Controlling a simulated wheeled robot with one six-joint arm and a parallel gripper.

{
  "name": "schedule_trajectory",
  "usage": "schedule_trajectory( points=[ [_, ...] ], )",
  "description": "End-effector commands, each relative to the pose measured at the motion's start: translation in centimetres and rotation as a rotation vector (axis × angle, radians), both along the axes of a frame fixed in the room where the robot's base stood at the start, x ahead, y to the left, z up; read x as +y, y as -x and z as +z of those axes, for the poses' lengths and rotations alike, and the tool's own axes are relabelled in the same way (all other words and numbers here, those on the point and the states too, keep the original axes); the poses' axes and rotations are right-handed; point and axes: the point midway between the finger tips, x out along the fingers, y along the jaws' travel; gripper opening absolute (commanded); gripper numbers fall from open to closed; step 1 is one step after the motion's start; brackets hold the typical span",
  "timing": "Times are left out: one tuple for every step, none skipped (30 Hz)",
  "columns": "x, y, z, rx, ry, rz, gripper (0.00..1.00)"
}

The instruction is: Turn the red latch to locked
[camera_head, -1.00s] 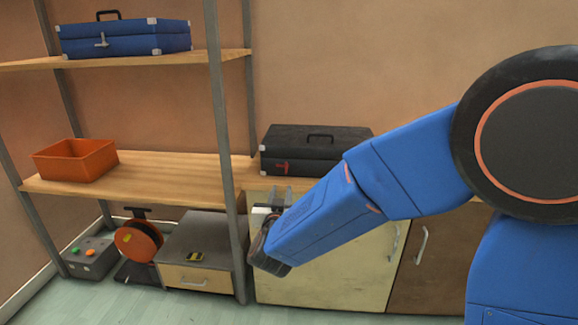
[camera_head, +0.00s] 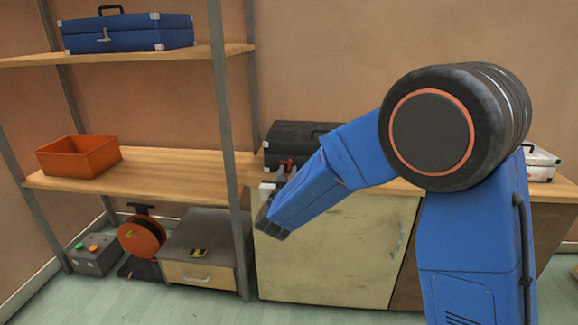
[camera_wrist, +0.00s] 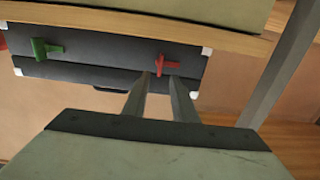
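The red latch (camera_head: 288,163) is on the front of the dark case (camera_head: 293,134) on the worktop. In the wrist view the red latch (camera_wrist: 162,65) has a bar across the case seam and a short arm pointing right. A green latch (camera_wrist: 46,50) sits further left on the same case. My gripper (camera_wrist: 160,77) is open and empty, with its two fingers apart. Its tips are just short of the red latch; I cannot tell whether they touch it. In the head view my gripper (camera_head: 279,175) is in front of the case, and my arm hides the case's right part.
A steel shelf post (camera_head: 226,120) stands close left of my gripper. The wooden worktop edge (camera_head: 150,188) is at case level, with a cream cabinet door (camera_head: 335,250) below. An orange bin (camera_head: 78,156) is left, a white case (camera_head: 541,163) right.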

Motion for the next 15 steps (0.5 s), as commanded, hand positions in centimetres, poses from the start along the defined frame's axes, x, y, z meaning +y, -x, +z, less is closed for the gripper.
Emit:
schedule_trajectory(
  points=[
    [-0.1, -1.0, 0.0, 0.0, 0.0, -0.002, 0.25],
    [-0.1, -1.5, 0.0, -0.001, -0.001, -0.002, 0.25],
    [-0.1, -2.1, 0.0, -0.001, -0.001, -0.003, 0.25],
    [-0.2, -2.6, 0.0, 0.0, 0.0, -0.003, 0.25],
    [-0.2, -3.0, -0.1, 0.001, 0.0, -0.003, 0.25],
    [-0.2, -3.5, 0.0, 0.0, 0.0, -0.002, 0.25],
    [-0.2, -3.8, 0.0, 0.0, -0.001, -0.001, 0.25],
    [-0.2, -4.1, 0.0, -0.001, -0.001, -0.001, 0.25],
    [-0.2, -4.5, 0.0, 0.0, 0.0, -0.001, 0.25],
    [-0.2, -4.7, 0.0, 0.0, 0.0, -0.001, 0.25],
    [-0.2, -5.0, 0.0, 0.0, -0.001, -0.001, 0.25],
    [-0.2, -5.2, 0.0, 0.0, -0.001, -0.001, 0.25],
    [-0.2, -5.3, 0.0, 0.0, -0.001, -0.001, 0.25],
    [-0.2, -5.4, 0.0, 0.0, -0.001, -0.001, 0.25],
    [-0.2, -5.5, 0.0, 0.0, 0.0, -0.001, 0.25]
  ],
)
